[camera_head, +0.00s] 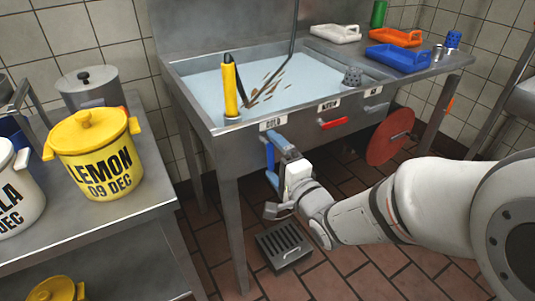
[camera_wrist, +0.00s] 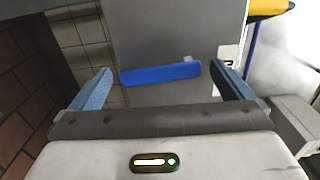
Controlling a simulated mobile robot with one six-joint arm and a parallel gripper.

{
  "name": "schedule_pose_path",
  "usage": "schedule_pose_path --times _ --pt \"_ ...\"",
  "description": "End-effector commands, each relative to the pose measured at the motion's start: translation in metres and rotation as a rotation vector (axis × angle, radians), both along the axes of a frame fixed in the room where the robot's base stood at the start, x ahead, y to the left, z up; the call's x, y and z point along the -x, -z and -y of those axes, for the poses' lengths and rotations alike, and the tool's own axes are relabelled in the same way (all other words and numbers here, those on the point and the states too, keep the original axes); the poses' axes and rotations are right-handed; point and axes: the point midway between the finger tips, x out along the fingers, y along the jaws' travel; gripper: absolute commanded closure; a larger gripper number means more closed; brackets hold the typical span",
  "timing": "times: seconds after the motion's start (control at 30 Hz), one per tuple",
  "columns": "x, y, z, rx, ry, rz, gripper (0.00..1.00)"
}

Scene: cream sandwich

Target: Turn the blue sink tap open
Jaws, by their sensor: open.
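The blue sink tap (camera_head: 269,154) is a flat bar handle on the front panel of the steel sink, below the left label. In the head view it stands roughly upright, partly hidden by my gripper (camera_head: 277,161). In the wrist view the blue tap (camera_wrist: 160,73) lies lengthwise across the gap between the two light-blue fingers of my gripper (camera_wrist: 164,72). The fingers are wide apart, one near each end of the bar. Small gaps show at both ends in that view. I cannot tell how deep the bar sits between the fingers.
A red tap (camera_head: 332,123) lies roughly level to the right, with a red disc (camera_head: 390,137) beyond. A yellow-handled tool (camera_head: 229,88) stands at the sink's near left corner. A floor drain (camera_head: 284,247) lies below. A table with a yellow lemon pot (camera_head: 92,153) stands left.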

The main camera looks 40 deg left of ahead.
Motion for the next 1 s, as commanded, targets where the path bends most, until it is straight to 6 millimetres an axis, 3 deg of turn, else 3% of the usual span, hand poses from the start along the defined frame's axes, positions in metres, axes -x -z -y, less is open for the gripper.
schedule_pose_path --times 0.17,0.6,1.0 --pt "0.002 0.0 0.005 0.002 -0.001 -0.001 0.0" --pt "0.016 -0.001 0.069 0.001 0.002 0.0 0.0" --pt "0.018 0.0 0.075 0.0 -0.001 0.0 0.03"
